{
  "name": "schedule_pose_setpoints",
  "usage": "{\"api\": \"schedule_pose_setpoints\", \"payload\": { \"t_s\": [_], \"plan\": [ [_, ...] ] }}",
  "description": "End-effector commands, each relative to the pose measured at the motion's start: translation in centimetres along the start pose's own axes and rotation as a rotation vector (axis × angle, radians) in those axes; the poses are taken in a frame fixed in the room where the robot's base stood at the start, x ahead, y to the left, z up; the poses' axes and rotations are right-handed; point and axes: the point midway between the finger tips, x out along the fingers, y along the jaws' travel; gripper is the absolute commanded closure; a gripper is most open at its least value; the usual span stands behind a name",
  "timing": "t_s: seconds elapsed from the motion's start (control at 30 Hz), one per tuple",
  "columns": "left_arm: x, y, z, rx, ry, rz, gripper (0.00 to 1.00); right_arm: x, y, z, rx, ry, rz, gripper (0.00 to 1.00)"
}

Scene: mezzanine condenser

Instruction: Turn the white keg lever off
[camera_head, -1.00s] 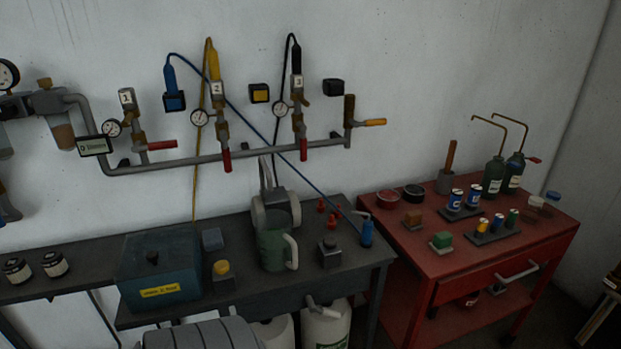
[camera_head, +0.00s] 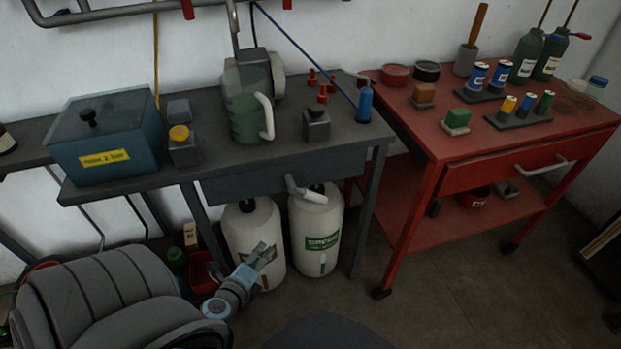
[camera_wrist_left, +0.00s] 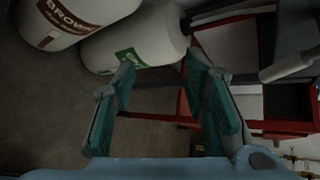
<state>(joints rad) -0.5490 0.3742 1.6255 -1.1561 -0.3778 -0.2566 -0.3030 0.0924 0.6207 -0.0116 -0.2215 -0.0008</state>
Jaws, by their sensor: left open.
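Two white kegs stand on the floor below the dark bench: a brown-labelled keg (camera_head: 240,232) on the left and a green-labelled keg (camera_head: 308,222) on the right. A pale lever-like handle (camera_head: 306,191) shows at the bench front, over the top of the green-labelled keg. I cannot tell whether it belongs to the keg or the drawer. My left gripper (camera_head: 262,254) is open and empty, in front of the brown-labelled keg and below the handle. In the left wrist view the gripper (camera_wrist_left: 160,66) frames the green-labelled keg (camera_wrist_left: 150,38) beyond its fingers. My right gripper is out of view.
A red cart (camera_head: 420,130) with a drawer handle stands to the right. A red bin (camera_head: 203,270) sits left of the kegs. Floor in front of the cart is clear.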

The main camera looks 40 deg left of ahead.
Motion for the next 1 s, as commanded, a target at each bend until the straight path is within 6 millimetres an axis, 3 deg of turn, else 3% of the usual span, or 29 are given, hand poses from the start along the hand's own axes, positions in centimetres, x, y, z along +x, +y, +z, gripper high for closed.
{"api": "schedule_pose_setpoints", "payload": {
  "t_s": [0.03, 0.1, 0.2, 0.37, 0.7, 0.83, 1.0],
  "plan": [
    [1.2, -1.2, -1.1, 0.145, -0.007, -0.136, 0.59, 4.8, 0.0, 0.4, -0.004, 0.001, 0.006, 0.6],
    [0.2, -5.9, -1.6, 0.331, -0.039, -0.314, 0.59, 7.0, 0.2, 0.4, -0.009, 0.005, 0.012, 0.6],
    [-1.7, -10.3, -2.2, 0.48, -0.083, -0.475, 0.59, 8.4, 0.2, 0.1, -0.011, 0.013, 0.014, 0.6],
    [-1.8, -13.4, -2.2, 0.531, -0.105, -0.533, 0.59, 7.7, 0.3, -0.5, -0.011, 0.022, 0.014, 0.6],
    [6.0, -18.1, -2.6, 0.524, -0.104, -0.531, 0.59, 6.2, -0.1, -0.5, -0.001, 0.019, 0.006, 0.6],
    [8.2, -19.2, -2.7, 0.524, -0.103, -0.53, 0.59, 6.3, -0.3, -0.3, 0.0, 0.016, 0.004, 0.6],
    [9.5, -19.9, -2.8, 0.524, -0.1, -0.529, 0.59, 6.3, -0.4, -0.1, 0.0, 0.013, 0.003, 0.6]
  ]
}}
